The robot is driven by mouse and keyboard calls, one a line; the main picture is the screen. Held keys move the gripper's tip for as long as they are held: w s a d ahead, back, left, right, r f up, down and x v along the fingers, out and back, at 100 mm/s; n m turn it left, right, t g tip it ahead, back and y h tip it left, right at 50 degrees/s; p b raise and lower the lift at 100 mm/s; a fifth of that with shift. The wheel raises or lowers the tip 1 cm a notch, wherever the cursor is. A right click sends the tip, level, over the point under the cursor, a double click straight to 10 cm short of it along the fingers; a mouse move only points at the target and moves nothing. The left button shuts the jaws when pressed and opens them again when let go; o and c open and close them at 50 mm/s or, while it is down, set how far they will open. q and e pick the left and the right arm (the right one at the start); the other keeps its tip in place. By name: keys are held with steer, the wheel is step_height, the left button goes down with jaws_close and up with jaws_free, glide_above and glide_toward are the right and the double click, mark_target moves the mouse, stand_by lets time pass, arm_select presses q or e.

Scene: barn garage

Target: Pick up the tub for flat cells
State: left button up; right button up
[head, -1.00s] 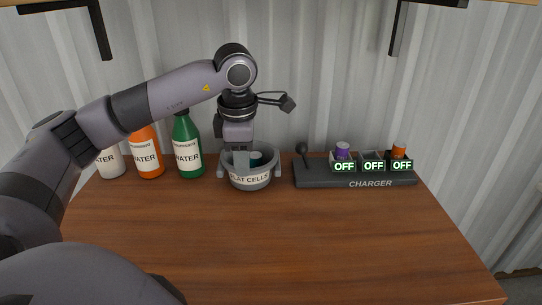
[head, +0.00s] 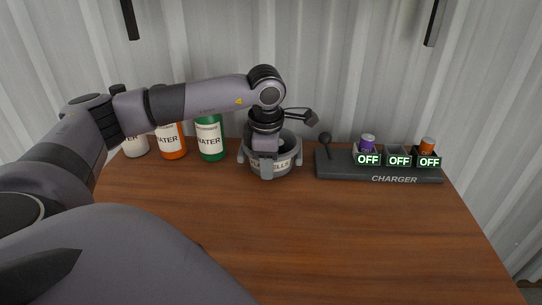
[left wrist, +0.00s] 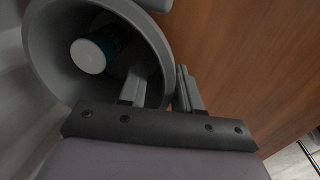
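The tub for flat cells (head: 287,164) is a grey round bucket with side lugs, upright at the back of the table; its label is partly hidden by my gripper. My left gripper (head: 265,168) points down at its near rim. In the left wrist view the left gripper (left wrist: 162,88) straddles the wall of the tub (left wrist: 60,30): one finger is inside, the other outside. A gap shows between the inner finger and the wall, so the gripper looks open. A teal cell with a pale top (left wrist: 88,56) lies inside the tub. My right gripper is not in view.
A black charger (head: 345,175) with three OFF signs, a lever, a purple cell (head: 367,142) and an orange cell (head: 427,145) stands right of the tub. Green (head: 210,140), orange (head: 172,142) and white bottles (head: 134,146) stand left. The table's front (head: 330,240) is clear.

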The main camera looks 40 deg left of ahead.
arm_select(q)
jaws_close()
steer(key=shift+r, duration=0.2)
